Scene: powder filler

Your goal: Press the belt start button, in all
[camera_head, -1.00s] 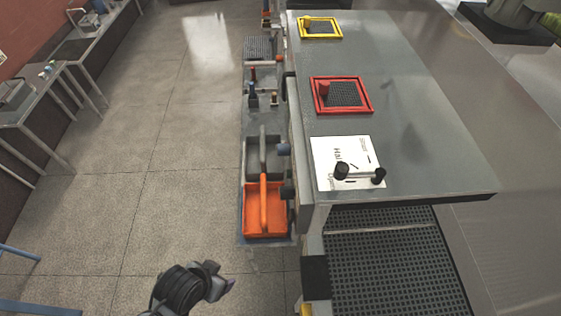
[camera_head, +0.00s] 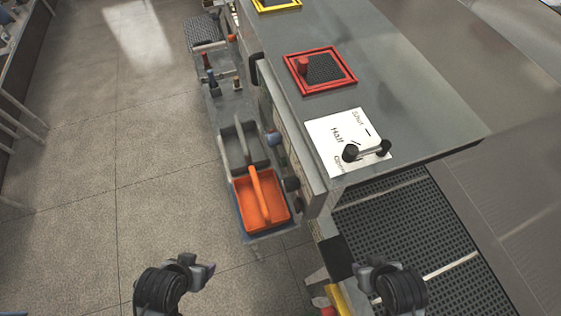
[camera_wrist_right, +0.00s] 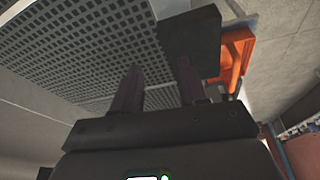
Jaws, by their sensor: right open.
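No button that I can pick out for sure as the belt start button shows. A small red part (camera_head: 328,312) and a yellow part (camera_head: 342,300) show at the bottom of the head view, beside my right arm, partly cut off. My right gripper (camera_head: 378,272) is in front of the machine's near end, over the dark perforated belt. In the right wrist view its two fingers (camera_wrist_right: 157,78) are apart with nothing held between them, and the grid surface is beyond. My left gripper (camera_head: 190,270) is over the floor, left of the machine; its finger gap is unclear.
A side shelf holds an orange tray (camera_head: 277,212) and a grey tray (camera_head: 230,146). A black block (camera_head: 337,257) sits at the belt's corner. Floor at left is clear.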

